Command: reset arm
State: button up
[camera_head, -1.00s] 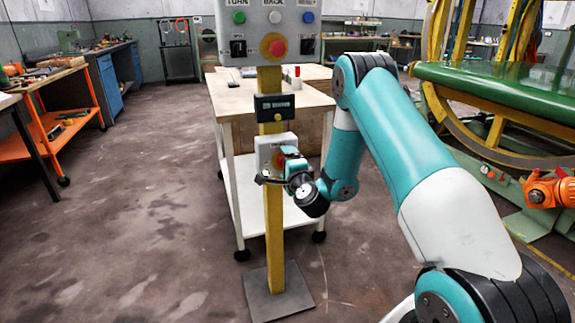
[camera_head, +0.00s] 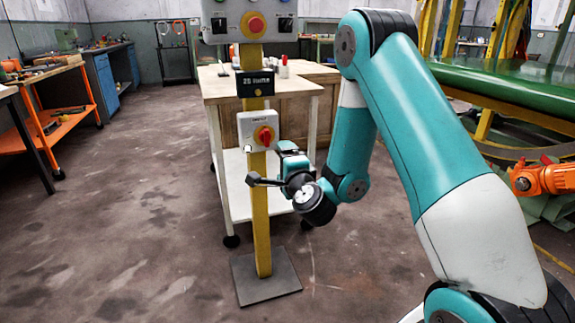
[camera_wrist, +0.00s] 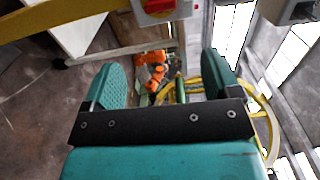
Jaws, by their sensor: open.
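My arm (camera_head: 415,130) is teal and white and reaches from the lower right, bent at a high elbow. The red rotary switch (camera_head: 264,134) sits on a white box on the post. Part of it also shows at the top of the wrist view (camera_wrist: 158,6).
The yellow post (camera_head: 262,225) stands on a dark base plate (camera_head: 266,278). Its upper panel carries a red button (camera_head: 254,25), with a small display (camera_head: 256,84) below. A white-legged wooden table (camera_head: 225,85) is behind. An orange device (camera_head: 540,178) and green-and-yellow machine are right.

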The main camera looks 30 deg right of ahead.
jog(key=shift+s, duration=0.55)
jog(key=a+r+n+g+y, duration=0.1)
jog(key=a+r+n+y, duration=0.3)
jog(key=a+n+y, duration=0.65)
jog(key=s+a+r+n+g+y, duration=0.2)
jog(key=s+a+n+g+y, duration=0.1)
jog(key=s+a+n+g, duration=0.7)
jog(key=s+r+n+g+h, duration=0.1)
jog(key=s+n+g+h, duration=0.5)
jog(key=s, duration=1.4)
notch_tip(320, 180, up, 29)
jog(key=n+y+p, duration=0.1)
jog(key=p, duration=2.8)
jog(key=shift+s+d, duration=0.25)
jog(key=shift+s, duration=0.15)
